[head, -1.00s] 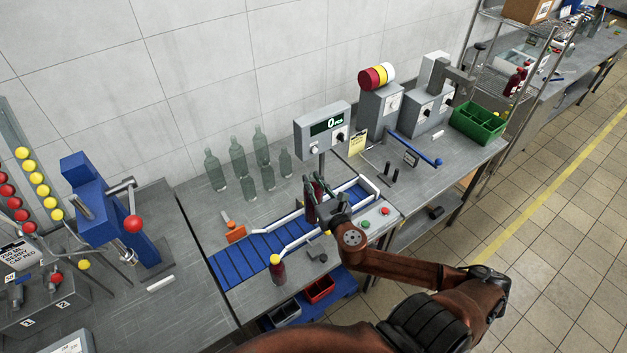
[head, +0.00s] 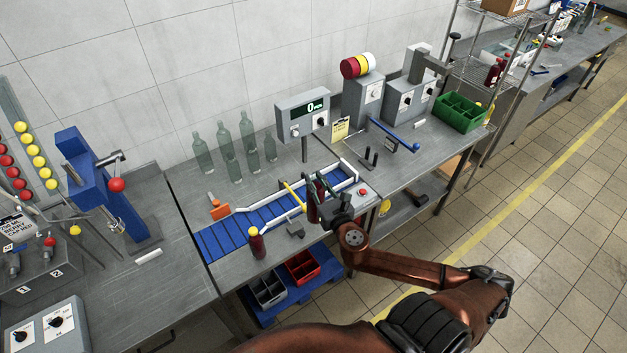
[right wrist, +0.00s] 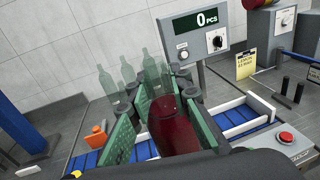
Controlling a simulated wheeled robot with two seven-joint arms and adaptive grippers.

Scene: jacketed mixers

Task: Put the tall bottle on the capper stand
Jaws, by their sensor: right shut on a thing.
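My right gripper (head: 318,186) is shut on a dark red bottle (head: 313,210), held at the conveyor's front edge. In the right wrist view the bottle (right wrist: 174,125) stands between the green finger pads; its lower end is hidden there. Whether it touches anything below is not clear. The blue capper (head: 85,170), with a red-ball lever (head: 116,185), stands on the left bench, well away from the gripper. Its stand under the head is hard to make out. My left gripper is not in view.
A counter box (head: 302,115) rises on a post.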

